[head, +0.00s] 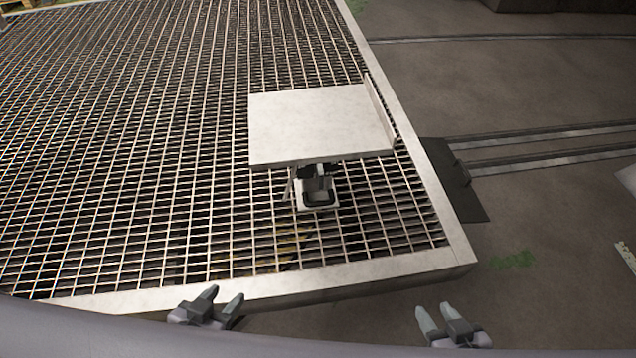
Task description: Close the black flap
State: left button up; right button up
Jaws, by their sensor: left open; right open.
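A small light-coloured container (318,207) with a dark rim and dark inside stands on the grating, just in front of a white panel. A black part (316,170) rises at its back edge, under the panel's front edge. It looks like the black flap standing up, but it is small and partly hidden by the panel. My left gripper (222,296) is open and empty at the bottom, left of the container and nearer to me. My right gripper (433,307) is open and empty at the bottom right. Both are well apart from the container.
The white panel (310,125) has a raised lip along its right side and overhangs the container's back. The metal grating (130,190) has a pale raised frame (380,270) along its front edge. Rails (540,150) and a dark plate (455,180) lie on the right.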

aim_at(467, 205)
jog(key=k, duration=0.2)
jog(key=k+u, duration=0.25)
jog(key=k+j+u, duration=0.1)
jog(key=u, duration=0.15)
jog(key=k+u, duration=0.1)
jog(key=u, duration=1.2)
jog(key=l+u, duration=0.15)
jog(key=u, duration=0.3)
jog(key=k+l+u, duration=0.15)
jog(key=u, duration=0.3)
jog(key=k+l, duration=0.35)
jog(key=l, duration=0.15)
jog(key=k+l, duration=0.3)
jog(key=l, duration=0.15)
jog(key=k+l, duration=0.35)
jog(key=l, duration=0.15)
jog(key=k+l, duration=0.35)
jog(key=l, duration=0.15)
